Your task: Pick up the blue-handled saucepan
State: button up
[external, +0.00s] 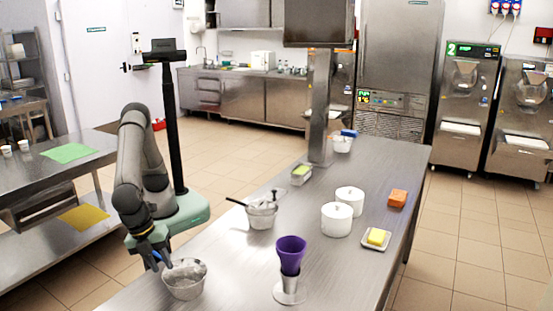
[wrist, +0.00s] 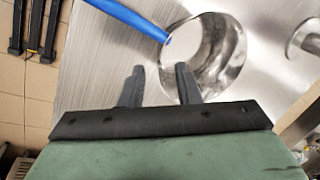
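The saucepan (external: 184,281) is a shiny metal pot at the near left end of the steel table. Its blue handle (external: 165,258) points up and left, partly hidden by my gripper (external: 152,258). In the wrist view the saucepan (wrist: 222,58) is at upper right, and its blue handle runs from the top edge down to the rim. My gripper also shows there (wrist: 159,68), with its two fingers apart and nothing between them. The handle lies beyond the fingertips in that view. The right fingertip overlaps the pot's lower left edge; I cannot tell whether they touch.
A dark-handled pot (external: 262,214), a purple cup on a metal stand (external: 290,256), white canisters (external: 337,219) and a butter dish (external: 377,239) share the steel table (external: 330,274). A metal post (external: 319,110) rises farther back. A blue-topped container (external: 342,145) stands near it.

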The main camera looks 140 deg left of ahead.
aim_at(168, 278)
jog(key=shift+p+x, duration=0.55)
jog(key=shift+x, duration=2.45)
jog(key=shift+w+d, duration=0.1)
jog(key=shift+w, duration=0.05)
grip_shut()
